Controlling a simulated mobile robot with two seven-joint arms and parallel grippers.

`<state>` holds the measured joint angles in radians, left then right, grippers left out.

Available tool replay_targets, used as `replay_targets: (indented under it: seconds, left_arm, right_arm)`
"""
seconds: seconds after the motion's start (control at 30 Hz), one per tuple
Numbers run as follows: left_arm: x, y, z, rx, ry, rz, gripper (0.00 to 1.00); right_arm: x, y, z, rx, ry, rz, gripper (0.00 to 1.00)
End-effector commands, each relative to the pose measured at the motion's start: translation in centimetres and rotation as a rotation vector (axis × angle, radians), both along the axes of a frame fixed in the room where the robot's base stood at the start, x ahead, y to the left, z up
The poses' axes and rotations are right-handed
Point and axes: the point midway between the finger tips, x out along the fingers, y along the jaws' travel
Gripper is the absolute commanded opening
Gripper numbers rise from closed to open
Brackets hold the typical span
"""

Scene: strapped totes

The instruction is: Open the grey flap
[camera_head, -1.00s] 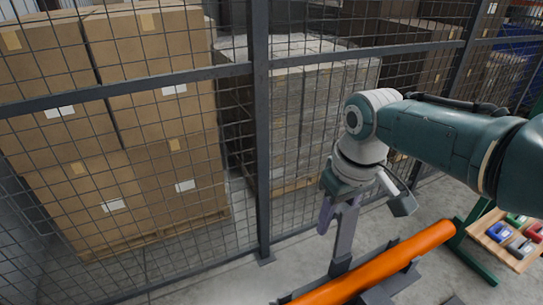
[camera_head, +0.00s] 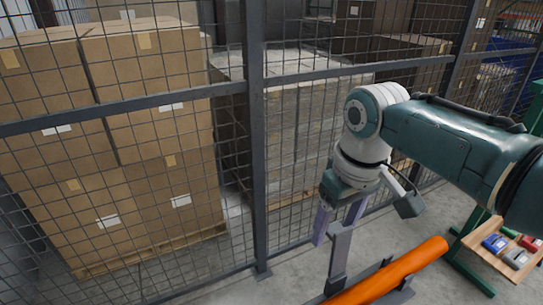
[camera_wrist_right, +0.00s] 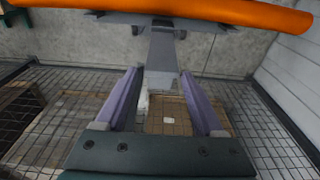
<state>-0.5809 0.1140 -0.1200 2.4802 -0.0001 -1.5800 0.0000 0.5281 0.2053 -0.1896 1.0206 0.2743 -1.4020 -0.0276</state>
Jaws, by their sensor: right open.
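I cannot make out a grey flap for certain in either view. My right gripper (camera_head: 337,230) is open, with its two purple fingers pointing down at a grey upright post (camera_head: 338,258). In the right wrist view the purple fingertips (camera_wrist_right: 160,76) are spread apart with the upper part of the post (camera_wrist_right: 163,60) showing beyond and between them. I see no contact and nothing held. An orange tube (camera_head: 388,275) lies on the grey stand beside the post. It also crosses the top of the right wrist view (camera_wrist_right: 190,12). My left gripper is out of view.
A dark wire-mesh fence (camera_head: 256,150) runs close behind the gripper. Stacked cartons (camera_head: 150,130) on a pallet stand behind it. A green-framed table (camera_head: 490,262) with small coloured items is at the right. Some bare floor lies in front of the fence.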

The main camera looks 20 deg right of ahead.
Motion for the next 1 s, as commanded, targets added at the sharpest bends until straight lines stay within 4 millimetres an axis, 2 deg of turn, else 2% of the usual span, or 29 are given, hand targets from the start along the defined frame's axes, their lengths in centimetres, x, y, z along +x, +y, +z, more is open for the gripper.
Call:
replay_targets:
  seconds: [0.1,0.37,0.9,1.0]
  left_arm:
    - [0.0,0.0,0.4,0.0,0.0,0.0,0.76]
    - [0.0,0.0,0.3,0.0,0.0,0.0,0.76]
    - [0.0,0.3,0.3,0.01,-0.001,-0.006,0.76]
    - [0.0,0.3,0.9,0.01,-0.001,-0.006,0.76]
  right_arm:
    - [-0.2,-0.1,2.1,-0.002,-0.003,0.001,0.7]
    - [-0.6,-0.1,4.6,0.0,0.001,0.0,0.7]
    - [-0.7,-0.1,5.0,0.0,0.002,0.0,0.7]
    - [-1.3,0.2,5.1,-0.003,-0.001,0.01,0.7]
